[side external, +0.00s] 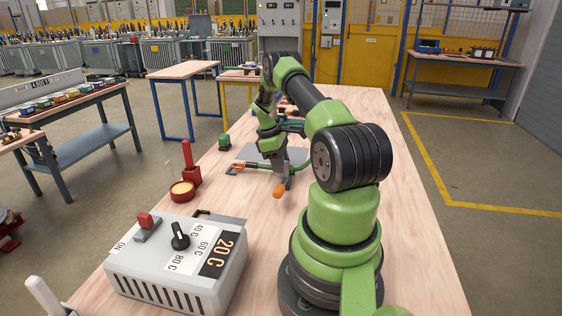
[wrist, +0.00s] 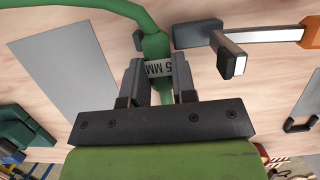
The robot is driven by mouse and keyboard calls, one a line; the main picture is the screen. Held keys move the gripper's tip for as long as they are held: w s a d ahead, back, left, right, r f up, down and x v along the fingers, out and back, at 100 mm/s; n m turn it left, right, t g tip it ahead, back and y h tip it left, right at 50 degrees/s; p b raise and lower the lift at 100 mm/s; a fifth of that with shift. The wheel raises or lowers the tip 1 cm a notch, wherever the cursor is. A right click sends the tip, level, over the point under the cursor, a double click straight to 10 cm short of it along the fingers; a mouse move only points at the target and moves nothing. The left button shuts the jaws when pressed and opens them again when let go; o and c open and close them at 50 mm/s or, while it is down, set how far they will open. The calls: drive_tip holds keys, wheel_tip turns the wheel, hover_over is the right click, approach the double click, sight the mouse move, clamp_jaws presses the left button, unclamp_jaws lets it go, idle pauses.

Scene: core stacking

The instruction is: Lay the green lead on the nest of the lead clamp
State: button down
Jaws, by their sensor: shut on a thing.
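The green lead (wrist: 152,45) runs from the upper left of the wrist view down between my gripper's fingers, with a grey "5 MM" label (wrist: 158,69) at the grip. My gripper (wrist: 159,80) is shut on it. In the side view the lead (side external: 267,167) shows just above the bench under my gripper (side external: 277,160). The lead clamp (wrist: 198,34), with a dark base, pale bar and orange handle (wrist: 310,32), is just right of the lead. Its orange handle also shows in the side view (side external: 279,190). I cannot make out the nest clearly.
A grey plate (wrist: 70,75) lies left of the lead. In the side view, a green block (side external: 224,142), a red pot (side external: 182,194), a red stand (side external: 190,168) and a grey control box (side external: 180,262) stand on the bench. The bench's right side (side external: 405,190) is clear.

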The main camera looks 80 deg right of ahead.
drive_tip(key=shift+f, duration=0.45)
drive_tip(key=c, duration=0.8)
unclamp_jaws()
drive_tip(key=shift+c, duration=0.2)
drive_tip(key=shift+r, duration=0.1)
wheel_tip(320, 180, up, 13)
drive_tip(key=a, duration=2.2)
drive_tip(key=shift+f, duration=0.2)
drive_tip(key=shift+w, duration=0.1)
